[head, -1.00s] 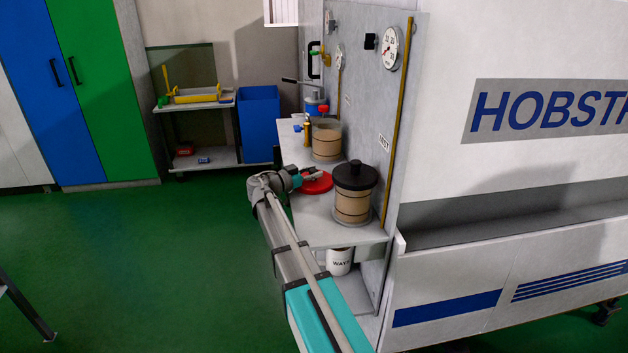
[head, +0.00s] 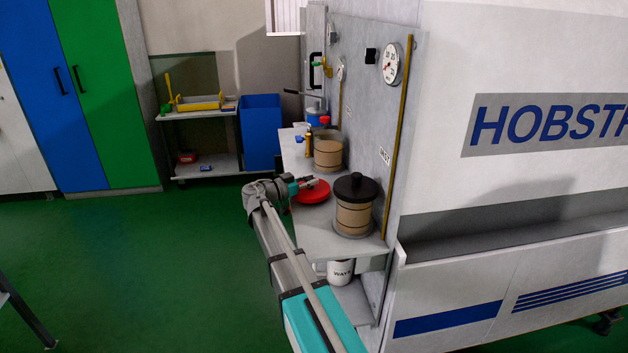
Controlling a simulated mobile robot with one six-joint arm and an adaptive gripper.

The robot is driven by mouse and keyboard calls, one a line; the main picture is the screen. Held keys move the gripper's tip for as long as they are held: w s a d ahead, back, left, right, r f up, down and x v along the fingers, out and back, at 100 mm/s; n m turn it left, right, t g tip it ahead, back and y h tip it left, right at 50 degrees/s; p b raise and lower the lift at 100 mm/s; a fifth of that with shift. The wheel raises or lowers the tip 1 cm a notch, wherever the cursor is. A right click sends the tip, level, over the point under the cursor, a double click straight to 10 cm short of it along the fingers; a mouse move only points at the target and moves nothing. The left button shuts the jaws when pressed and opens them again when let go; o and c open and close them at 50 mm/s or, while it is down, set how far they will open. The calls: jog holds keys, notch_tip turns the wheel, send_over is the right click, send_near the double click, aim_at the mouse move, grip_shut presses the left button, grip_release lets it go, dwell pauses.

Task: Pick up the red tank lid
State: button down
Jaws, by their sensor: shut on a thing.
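The red tank lid (head: 311,193) is a flat red disc at the left edge of the grey shelf on the machine's side. My gripper (head: 305,183) is at the lid's top, shut on it. The fingers are small in this view. I cannot tell whether the lid is clear of the shelf. An open-topped tank with tan contents (head: 328,153) stands behind the lid. A second tank (head: 353,215) with a black lid (head: 356,188) stands in front and to the right.
The shelf (head: 325,234) has bare room in front of the lid. A gauge panel (head: 365,80) rises along the shelf's right side. Small bottles and a blue container (head: 316,112) stand at the shelf's back. A blue bin (head: 261,132) and a cart (head: 205,168) stand behind on the floor.

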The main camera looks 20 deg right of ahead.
jog(key=s+a+r+p, duration=0.1)
jog(key=a+r+p, duration=0.4)
jog(key=a, duration=0.7)
jog(key=shift+s+r+p, duration=0.15)
jog(key=shift+r+p, duration=0.15)
jog(key=shift+r, duration=0.35)
jog(key=shift+s, duration=0.15)
